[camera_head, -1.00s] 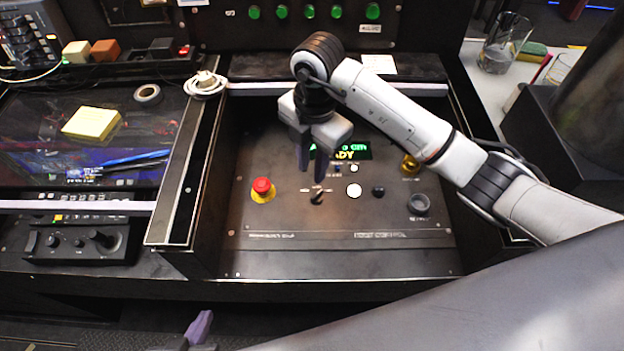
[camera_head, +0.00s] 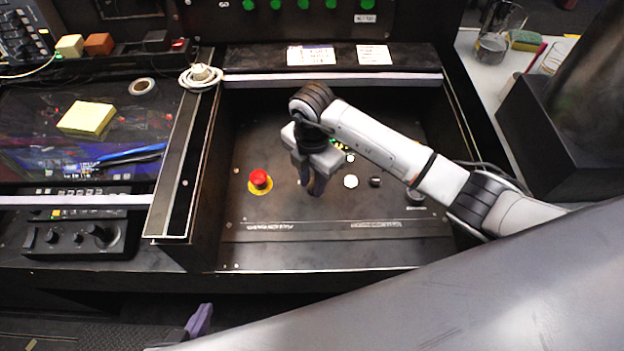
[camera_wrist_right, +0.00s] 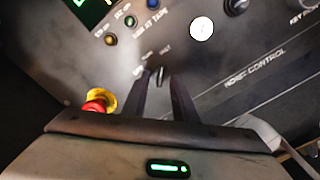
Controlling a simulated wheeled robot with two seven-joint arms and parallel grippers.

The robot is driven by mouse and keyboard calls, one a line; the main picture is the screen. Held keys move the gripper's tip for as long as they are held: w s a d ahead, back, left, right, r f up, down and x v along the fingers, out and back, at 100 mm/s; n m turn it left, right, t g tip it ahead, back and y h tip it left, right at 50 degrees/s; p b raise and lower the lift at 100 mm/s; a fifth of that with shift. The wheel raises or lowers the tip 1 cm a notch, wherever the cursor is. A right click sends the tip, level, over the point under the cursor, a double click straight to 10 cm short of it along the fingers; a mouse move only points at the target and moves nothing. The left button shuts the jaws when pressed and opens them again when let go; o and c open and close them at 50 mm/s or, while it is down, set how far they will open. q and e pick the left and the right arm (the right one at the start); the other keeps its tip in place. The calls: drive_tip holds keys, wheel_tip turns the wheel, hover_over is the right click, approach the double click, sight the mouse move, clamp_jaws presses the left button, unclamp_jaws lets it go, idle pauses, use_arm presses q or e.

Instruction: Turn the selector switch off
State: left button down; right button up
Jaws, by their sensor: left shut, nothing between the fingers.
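The selector switch (camera_wrist_right: 158,76) is a small dark lever on the panel, seen in the right wrist view. My right gripper (camera_head: 311,188) is low over the panel in the head view and hides the switch there. In the right wrist view my right gripper (camera_wrist_right: 163,80) has its two dark fingers apart, with the lever at the gap between the tips. Whether a finger touches the lever I cannot tell. My left gripper (camera_head: 199,320) shows only as a purple fingertip at the bottom of the head view, shut and away from the panel.
A red emergency button (camera_head: 260,179) on a yellow ring sits left of my right gripper. A white button (camera_head: 350,181) and a dark knob (camera_head: 375,182) sit to its right. A raised side wall (camera_head: 185,165) bounds the panel on the left.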

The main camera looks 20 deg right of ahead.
clamp_jaws()
